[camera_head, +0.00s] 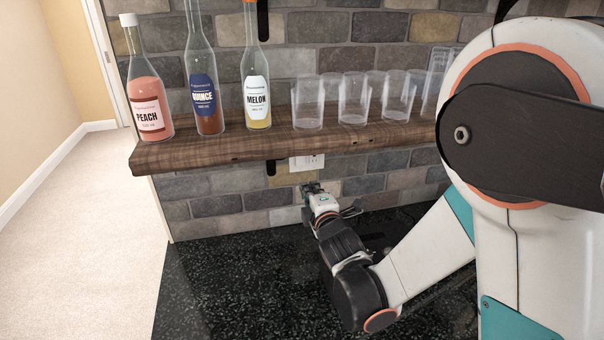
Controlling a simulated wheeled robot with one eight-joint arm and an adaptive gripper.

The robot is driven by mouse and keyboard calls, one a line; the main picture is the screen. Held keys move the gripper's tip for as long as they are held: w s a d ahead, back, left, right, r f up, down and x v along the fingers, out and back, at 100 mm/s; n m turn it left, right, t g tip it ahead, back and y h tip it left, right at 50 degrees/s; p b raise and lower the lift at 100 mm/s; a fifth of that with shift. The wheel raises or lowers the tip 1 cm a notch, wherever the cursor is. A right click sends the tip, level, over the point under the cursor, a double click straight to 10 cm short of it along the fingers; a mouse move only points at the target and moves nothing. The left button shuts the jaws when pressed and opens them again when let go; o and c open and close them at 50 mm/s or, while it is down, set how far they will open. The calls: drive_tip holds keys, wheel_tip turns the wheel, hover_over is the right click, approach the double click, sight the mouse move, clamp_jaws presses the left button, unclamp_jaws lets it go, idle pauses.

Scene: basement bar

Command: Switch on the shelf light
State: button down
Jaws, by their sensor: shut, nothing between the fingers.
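A wooden shelf (215,150) runs along the brick wall. A white wall plate (306,162) is set in the bricks just under it, and its right part looks like a socket. Whether its left part is a switch is too small to tell. My gripper (311,187) is shut and empty, close to the wall and a little below the plate. Whether it touches the wall cannot be told. I cannot make out the shelf light itself or whether it is lit.
On the shelf stand a peach bottle (148,95), a dark-labelled bottle (203,95), a melon bottle (257,90) and several clear glasses (354,98). A black speckled counter (215,285) lies below, with clear room at its left. My arm hides the right side.

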sight(296, 165)
drive_tip(key=x, duration=1.3)
drive_tip(key=shift+w+a+f+b, duration=0.1)
drive_tip(key=shift+w+b, duration=0.25)
drive_tip(key=shift+w, duration=0.05)
drive_tip(key=shift+w+f, duration=0.1)
drive_tip(key=shift+w+a+f+b, duration=0.15)
drive_tip(key=shift+w+b, duration=0.1)
drive_tip(key=shift+b, duration=0.3)
